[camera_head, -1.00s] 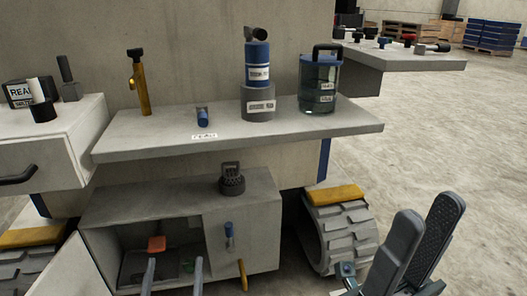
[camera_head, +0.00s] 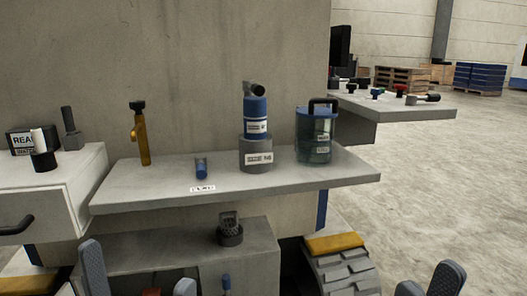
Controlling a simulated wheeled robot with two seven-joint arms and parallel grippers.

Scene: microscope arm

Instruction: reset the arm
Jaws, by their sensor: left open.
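No thing in view is plainly marked as the arm of the task. On the shelf (camera_head: 300,182) a blue cylinder (camera_head: 255,108) with a white label and a dark angled top stands upright in a grey labelled holder (camera_head: 256,153). A yellow tool (camera_head: 143,145) with a black head stands upright to the left. A small blue piece (camera_head: 201,169) stands between them, behind a small label. My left gripper (camera_head: 139,277) is open at the bottom left, its fingers wide apart before the lower cabinet. My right gripper (camera_head: 427,284) is at the bottom right edge, mostly cut off, over bare floor.
A clear lidded canister (camera_head: 315,135) stands at the shelf's right. A dark knurled piece (camera_head: 230,230) sits on the lower cabinet (camera_head: 180,245). A side shelf (camera_head: 400,107) holds small knobs.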

